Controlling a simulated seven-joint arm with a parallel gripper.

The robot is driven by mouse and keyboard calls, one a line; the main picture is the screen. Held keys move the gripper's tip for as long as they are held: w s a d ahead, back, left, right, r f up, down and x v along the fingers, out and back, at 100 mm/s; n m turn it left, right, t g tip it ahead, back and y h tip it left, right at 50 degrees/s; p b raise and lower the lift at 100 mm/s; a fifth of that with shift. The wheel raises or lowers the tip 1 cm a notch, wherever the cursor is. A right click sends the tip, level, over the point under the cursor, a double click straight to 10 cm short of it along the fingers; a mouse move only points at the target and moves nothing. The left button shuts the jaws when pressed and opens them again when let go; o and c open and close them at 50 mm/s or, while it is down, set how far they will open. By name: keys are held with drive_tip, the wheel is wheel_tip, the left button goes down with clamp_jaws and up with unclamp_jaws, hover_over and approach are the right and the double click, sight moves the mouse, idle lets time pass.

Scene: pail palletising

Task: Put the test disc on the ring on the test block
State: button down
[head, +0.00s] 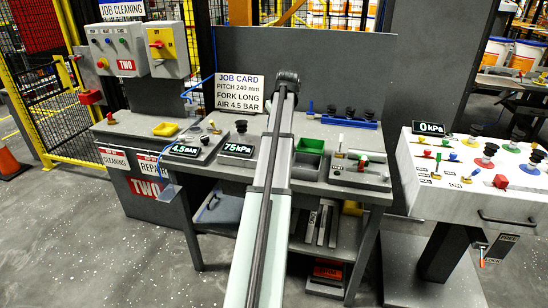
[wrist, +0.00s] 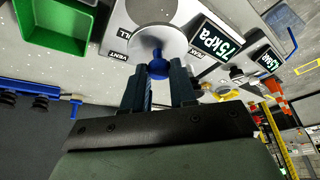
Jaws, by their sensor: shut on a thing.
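The test disc (wrist: 165,42) is a pale round plate with a blue knob (wrist: 158,69), seen in the wrist view. My gripper (wrist: 159,82) is shut on this knob, with one dark finger on each side. The disc is over the pale test block (wrist: 112,45), which has labels and a 75 kPa display (wrist: 217,42). The disc covers the ring, and I cannot tell whether they touch. In the head view the 75 kPa display (head: 238,149) shows on the bench, while my arm hides the gripper and disc.
A green bin (wrist: 52,25) is beside the block; it also shows in the head view (head: 309,146). A blue rack with black cups (head: 345,120) stands behind on the bench.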

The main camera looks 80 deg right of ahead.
drive_tip(key=shift+f, duration=0.35)
drive_tip(key=shift+d+f, duration=0.1)
drive_tip(key=shift+f, duration=4.55)
drive_tip(key=shift+f, duration=0.1)
drive_tip(key=c, duration=0.9)
unclamp_jaws()
drive_tip(key=v, duration=1.2)
drive_tip(key=shift+w, duration=0.1)
